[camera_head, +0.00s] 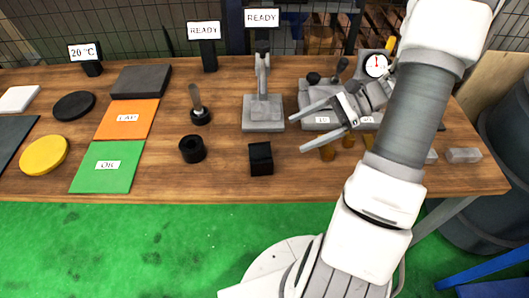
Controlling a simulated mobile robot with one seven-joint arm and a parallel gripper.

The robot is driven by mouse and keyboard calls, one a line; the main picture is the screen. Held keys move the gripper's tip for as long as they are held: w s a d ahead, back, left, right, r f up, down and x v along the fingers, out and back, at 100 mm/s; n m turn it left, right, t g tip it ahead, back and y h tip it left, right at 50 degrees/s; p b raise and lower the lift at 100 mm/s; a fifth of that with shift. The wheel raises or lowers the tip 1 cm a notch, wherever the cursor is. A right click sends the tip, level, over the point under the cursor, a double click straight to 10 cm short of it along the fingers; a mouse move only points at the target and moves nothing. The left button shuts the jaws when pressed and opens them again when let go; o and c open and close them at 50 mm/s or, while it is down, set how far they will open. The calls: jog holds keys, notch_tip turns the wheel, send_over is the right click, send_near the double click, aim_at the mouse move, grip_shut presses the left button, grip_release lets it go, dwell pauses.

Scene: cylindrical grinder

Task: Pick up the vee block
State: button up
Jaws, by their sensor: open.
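A small black block (260,158), which looks like the vee block, sits on the wooden table (225,165) near its front edge. Its groove is too small to make out clearly. My gripper (298,133) is open and empty, with its two fingers pointing left. It is to the right of the block and apart from it. My arm covers part of the table's right side.
A black ring (192,149) stands left of the block, and a grey stand (263,112) is behind it. A dial gauge fixture (376,66) and small brass-coloured pieces (327,152) are near my gripper. Green (107,168) and orange (128,119) mats lie left.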

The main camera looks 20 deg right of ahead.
aim_at(267, 156)
jog(key=shift+m+t+y, duration=0.5)
jog(key=shift+m, duration=0.4)
jog(key=a+f, duration=0.2)
jog(key=a, duration=0.1)
jog(key=w+a+f+b, duration=0.1)
jog(key=a+f, duration=0.1)
jog(key=a, duration=0.1)
jog(key=w+a+f, duration=0.1)
jog(key=a+f, duration=0.2)
jog(key=shift+w+b, duration=0.1)
jog(key=shift+b, duration=0.25)
jog(key=b+x, duration=0.1)
jog(key=x, duration=0.4)
jog(key=shift+a+f, duration=0.1)
jog(key=shift+f, duration=0.05)
grip_shut()
